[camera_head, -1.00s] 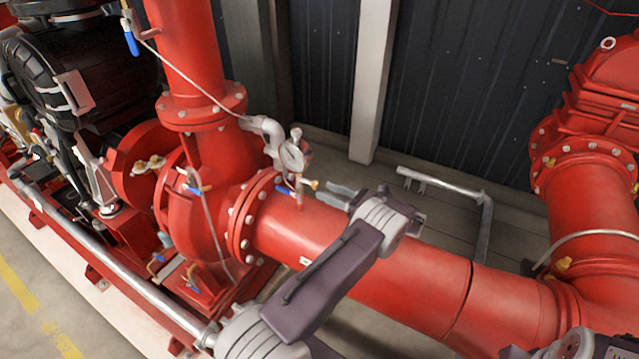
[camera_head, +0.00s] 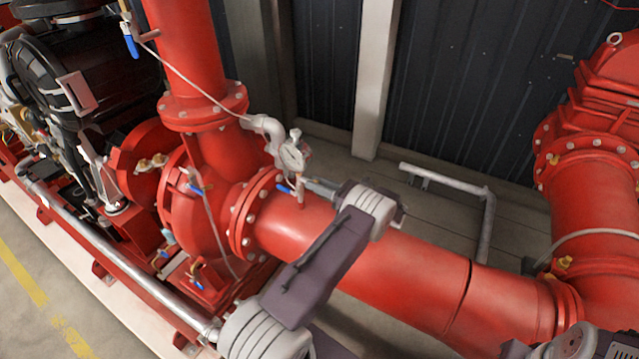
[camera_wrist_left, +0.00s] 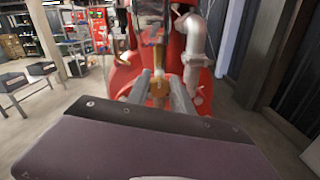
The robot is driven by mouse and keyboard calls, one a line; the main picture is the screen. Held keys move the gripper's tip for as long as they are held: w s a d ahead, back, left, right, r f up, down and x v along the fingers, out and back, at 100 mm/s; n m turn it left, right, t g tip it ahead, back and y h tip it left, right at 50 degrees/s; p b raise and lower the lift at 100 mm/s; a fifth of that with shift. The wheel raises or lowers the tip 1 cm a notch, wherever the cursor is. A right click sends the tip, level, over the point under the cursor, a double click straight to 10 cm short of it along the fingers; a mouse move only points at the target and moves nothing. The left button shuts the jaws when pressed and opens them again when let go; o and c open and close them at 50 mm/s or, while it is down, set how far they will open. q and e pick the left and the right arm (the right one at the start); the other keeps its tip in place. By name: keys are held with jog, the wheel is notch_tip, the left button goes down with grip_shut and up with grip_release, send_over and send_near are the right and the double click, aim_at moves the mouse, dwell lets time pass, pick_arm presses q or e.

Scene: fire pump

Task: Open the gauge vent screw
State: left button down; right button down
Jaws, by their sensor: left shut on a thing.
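The pressure gauge (camera_head: 292,158) stands on a short fitting on top of the red pipe, beside the flange. A blue-handled valve (camera_head: 285,188) sits just below it. My left gripper (camera_head: 308,184) reaches in from the right side of this fitting, with its fingers just under the gauge. In the left wrist view the two grey fingers (camera_wrist_left: 159,88) are closed on a small brass vent screw (camera_wrist_left: 159,87). In the head view the screw is hidden by the fingers. My right gripper is not in view.
The large red pipe (camera_head: 400,270) runs below my left arm. A grey elbow pipe (camera_head: 262,126) stands just left of the gauge.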

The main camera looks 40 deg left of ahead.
pick_arm(q)
jog(key=shift+a+r, duration=0.15)
jog(key=shift+a, duration=0.05)
jog(key=shift+d, duration=0.1)
jog(key=shift+s+f+n+b, duration=0.1)
jog(key=shift+f+n+b, duration=0.25)
jog(key=shift+n+b, duration=0.5)
jog(key=n+b, duration=0.5)
jog(key=n, duration=0.1)
jog(key=shift+s+f, duration=0.1)
jog(key=shift+f, duration=0.05)
jog(key=n+b, duration=1.1)
jog(key=b, duration=0.1)
jog(key=n+b, duration=0.6)
jog(key=b, duration=0.1)
jog(key=n+b, duration=0.5)
jog(key=b, duration=0.3)
jog(key=shift+r+n, duration=0.2)
jog(key=shift+n, duration=0.15)
jog(key=shift+r+n+b, duration=0.15)
jog(key=shift+n+b, duration=1.4)
jog(key=shift+n, duration=0.15)
